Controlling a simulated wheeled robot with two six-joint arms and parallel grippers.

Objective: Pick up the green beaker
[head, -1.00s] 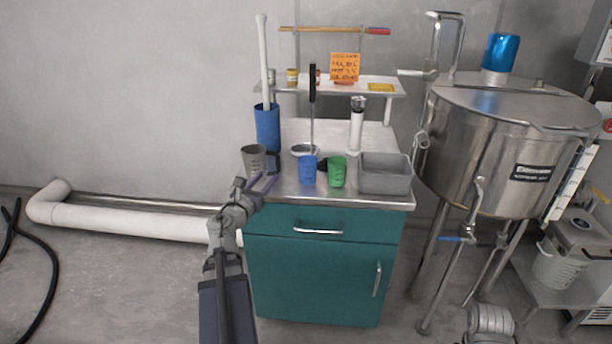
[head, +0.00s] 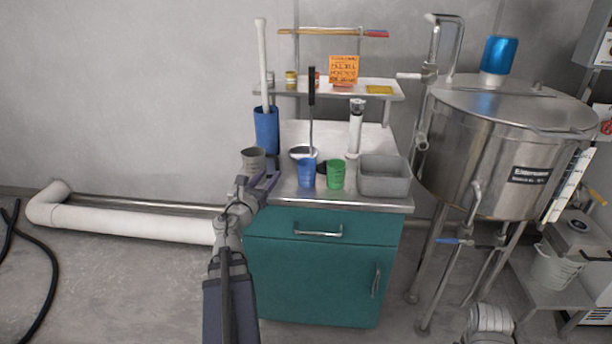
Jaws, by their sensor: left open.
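The green beaker (head: 336,175) stands upright on the metal top of the teal cabinet, near its front edge. A blue beaker (head: 306,173) stands just to its left. My left gripper (head: 268,180) is open and empty at the front left of the cabinet top. It is left of the blue beaker and apart from the green one. It partly covers a grey beaker (head: 253,158). My right gripper is out of view; only a piece of my right arm shows at the bottom right.
A grey bin (head: 384,184) stands right of the green beaker. A dish with a tall black-handled tool (head: 311,100) and a white cylinder (head: 355,130) stand behind. A blue holder (head: 266,130) is at the back left. A large steel tank (head: 500,150) stands to the right.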

